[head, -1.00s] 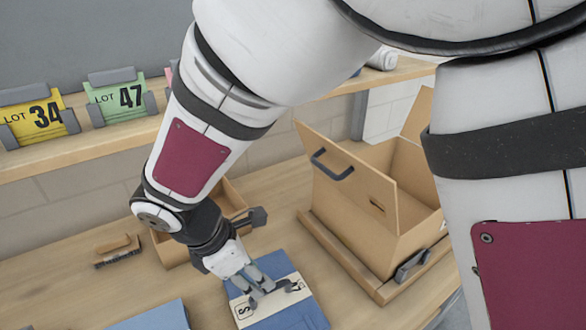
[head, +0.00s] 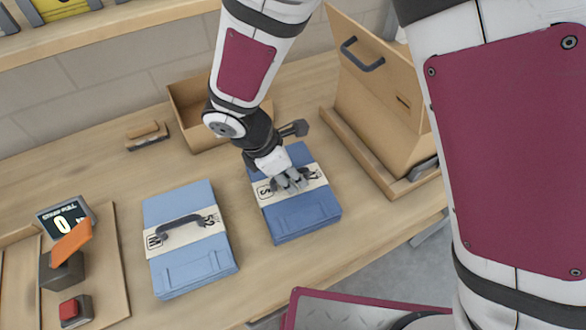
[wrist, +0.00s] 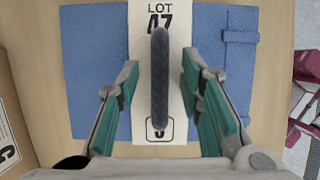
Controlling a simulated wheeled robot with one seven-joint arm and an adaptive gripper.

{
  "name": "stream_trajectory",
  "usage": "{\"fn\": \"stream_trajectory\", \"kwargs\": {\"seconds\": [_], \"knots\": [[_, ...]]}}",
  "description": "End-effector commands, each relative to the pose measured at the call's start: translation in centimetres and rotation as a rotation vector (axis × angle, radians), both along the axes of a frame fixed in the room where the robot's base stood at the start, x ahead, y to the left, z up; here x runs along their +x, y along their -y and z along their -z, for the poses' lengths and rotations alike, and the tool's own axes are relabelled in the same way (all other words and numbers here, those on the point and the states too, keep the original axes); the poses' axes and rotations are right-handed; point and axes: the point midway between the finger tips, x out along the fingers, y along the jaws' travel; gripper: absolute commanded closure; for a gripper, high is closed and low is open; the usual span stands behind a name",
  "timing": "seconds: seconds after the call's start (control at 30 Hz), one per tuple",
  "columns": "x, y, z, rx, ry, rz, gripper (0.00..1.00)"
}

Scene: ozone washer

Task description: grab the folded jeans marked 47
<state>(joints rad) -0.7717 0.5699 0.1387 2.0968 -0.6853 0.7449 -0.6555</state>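The folded jeans marked 47 (head: 303,217) are a blue stack with a cream band, lying flat on the table. In the wrist view the band on these jeans (wrist: 90,55) reads LOT 47, with a boxed letter partly hidden below. A dark handle (wrist: 160,85) stands up along the middle of the band. My gripper (wrist: 165,78) is open, with one green-sided finger on each side of the handle and gaps between. In the head view my gripper (head: 290,180) is over the middle of the jeans and hides most of the handle.
Lighter folded jeans (head: 192,270) with a band marked M and a handle lie to the left. A tan open box (head: 375,85) on a wooden base stands at right. A shallow bin (head: 190,108) is behind. A display (head: 66,218) and red button (head: 72,310) sit far left.

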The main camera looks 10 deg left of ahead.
Motion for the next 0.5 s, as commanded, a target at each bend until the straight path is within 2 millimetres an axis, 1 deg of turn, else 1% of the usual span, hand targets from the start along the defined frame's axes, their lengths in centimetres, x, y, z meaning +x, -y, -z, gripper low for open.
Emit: {"fn": "stream_trajectory", "kwargs": {"seconds": [0.03, 0.07, 0.1, 0.13, 0.5], "knots": [[0.00, -0.02, -0.01, 0.000, 0.000, 0.000, 0.82], [0.00, -0.02, -0.01, 0.000, 0.000, 0.000, 0.88], [0.00, -0.02, -0.02, 0.000, 0.000, 0.000, 0.97], [0.00, -0.02, -0.02, 0.000, 0.000, 0.000, 1.00], [0.03, -0.03, -0.09, 0.000, 0.001, 0.000, 1.00]]}}
